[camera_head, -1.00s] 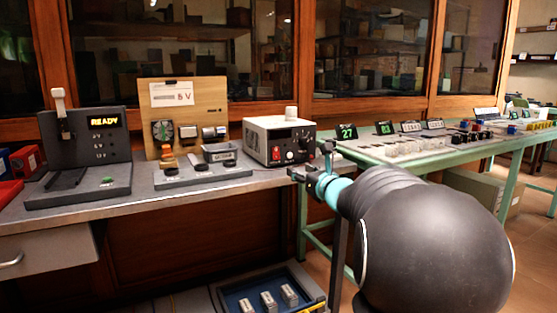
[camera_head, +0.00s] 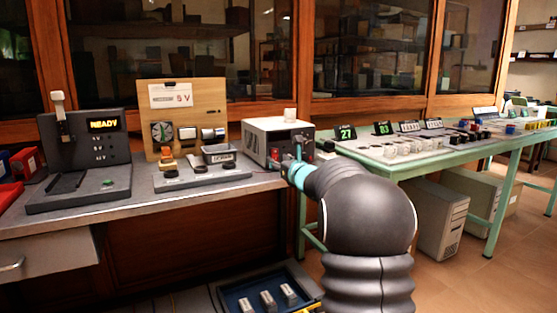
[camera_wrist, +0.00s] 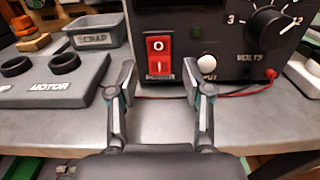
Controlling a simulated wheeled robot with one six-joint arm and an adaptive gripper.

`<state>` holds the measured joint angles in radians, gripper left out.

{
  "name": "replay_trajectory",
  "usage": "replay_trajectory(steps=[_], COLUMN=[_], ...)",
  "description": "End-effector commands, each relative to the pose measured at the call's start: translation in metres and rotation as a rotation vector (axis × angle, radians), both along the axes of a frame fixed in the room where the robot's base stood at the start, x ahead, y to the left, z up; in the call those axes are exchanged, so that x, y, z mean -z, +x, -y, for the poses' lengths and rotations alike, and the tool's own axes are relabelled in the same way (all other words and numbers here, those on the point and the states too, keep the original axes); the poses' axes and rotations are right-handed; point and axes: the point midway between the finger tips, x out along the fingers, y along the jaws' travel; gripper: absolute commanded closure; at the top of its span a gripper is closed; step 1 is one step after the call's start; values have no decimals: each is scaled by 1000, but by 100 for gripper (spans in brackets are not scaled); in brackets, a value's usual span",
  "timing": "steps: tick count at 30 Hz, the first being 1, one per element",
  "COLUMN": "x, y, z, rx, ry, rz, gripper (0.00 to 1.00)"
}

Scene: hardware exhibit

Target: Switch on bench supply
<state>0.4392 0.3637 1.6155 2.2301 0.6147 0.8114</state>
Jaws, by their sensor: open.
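The bench supply (camera_head: 262,137) is a pale box with a dark front panel, at the right end of the grey bench. In the wrist view its front panel (camera_wrist: 221,50) fills the upper right. A red rocker switch (camera_wrist: 160,57) marked O and I sits low on the panel's left side. A white round button (camera_wrist: 207,63) and a volts knob (camera_wrist: 268,27) are to its right. My gripper (camera_wrist: 158,78) is open and empty, its fingertips in front of the panel on either side of the switch. In the head view my arm hides the fingertips and part of the panel.
A grey scrap bin (camera_wrist: 97,33) and a motor stand (camera_wrist: 45,85) with black rings lie left of the supply. A red cable (camera_wrist: 232,94) runs along the bench top below the panel. A green table (camera_head: 440,150) with displays stands to the right.

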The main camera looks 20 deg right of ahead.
Motion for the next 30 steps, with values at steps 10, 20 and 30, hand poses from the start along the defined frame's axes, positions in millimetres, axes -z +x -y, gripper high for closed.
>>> replay_trajectory(steps=[10, 20, 30], x=[0, 0, 6], y=[7, 7, 8], z=[-1, 0, 0], rx=[0, 0, 1], ry=[0, 0, 1], rz=[0, 0, 26], gripper=[50, 100, 100])
